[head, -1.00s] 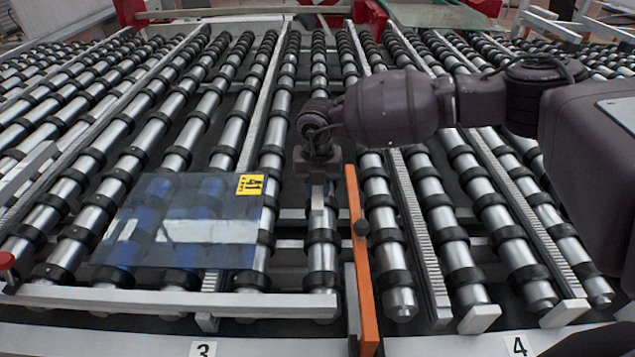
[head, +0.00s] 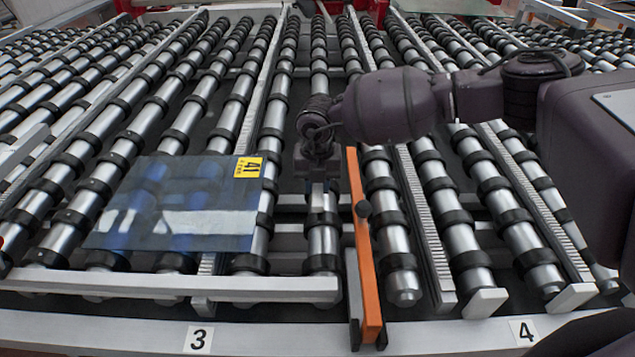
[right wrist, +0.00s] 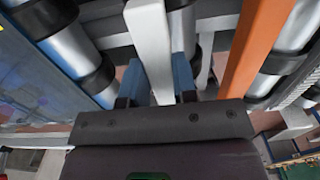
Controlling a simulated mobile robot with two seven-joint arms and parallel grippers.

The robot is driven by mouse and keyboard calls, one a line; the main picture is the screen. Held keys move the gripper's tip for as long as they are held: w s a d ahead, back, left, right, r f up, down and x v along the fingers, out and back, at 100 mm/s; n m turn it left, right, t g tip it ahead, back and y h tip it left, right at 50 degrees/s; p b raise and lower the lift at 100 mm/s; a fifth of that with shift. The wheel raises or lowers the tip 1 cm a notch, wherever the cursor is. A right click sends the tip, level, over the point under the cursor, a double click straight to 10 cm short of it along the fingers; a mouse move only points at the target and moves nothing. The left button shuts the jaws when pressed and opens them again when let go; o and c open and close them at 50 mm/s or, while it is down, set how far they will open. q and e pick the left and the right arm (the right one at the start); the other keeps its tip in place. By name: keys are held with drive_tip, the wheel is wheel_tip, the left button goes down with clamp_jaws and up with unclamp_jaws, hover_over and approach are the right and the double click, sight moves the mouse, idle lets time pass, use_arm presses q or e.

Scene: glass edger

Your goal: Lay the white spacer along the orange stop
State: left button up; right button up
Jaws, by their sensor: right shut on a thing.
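The white spacer (right wrist: 149,40) is a pale bar between the blue fingers of my right gripper (right wrist: 160,82) in the right wrist view. The gripper is shut on it. In the head view my right gripper (head: 318,182) points down over the rollers, and only a short pale part of the spacer (head: 318,200) shows below it. The orange stop (head: 366,265) is a long upright-edged bar just right of the gripper, with a dark knob on it. It also shows in the right wrist view (right wrist: 258,45), with a gap between it and the spacer. My left gripper is out of view.
A glass sheet (head: 180,205) with a yellow label 41 lies on the rollers to the left. A pale crossbar (head: 170,285) runs in front of it. A front rail (head: 270,332) carries the numbers 3 and 4. Rollers fill the area behind.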

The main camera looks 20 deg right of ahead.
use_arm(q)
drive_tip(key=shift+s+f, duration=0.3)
use_arm(e)
drive_tip(key=shift+f, duration=0.3)
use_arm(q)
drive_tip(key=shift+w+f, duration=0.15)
use_arm(e)
drive_tip(key=shift+f, duration=0.4)
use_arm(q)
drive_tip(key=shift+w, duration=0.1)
use_arm(e)
drive_tip(key=o, duration=1)
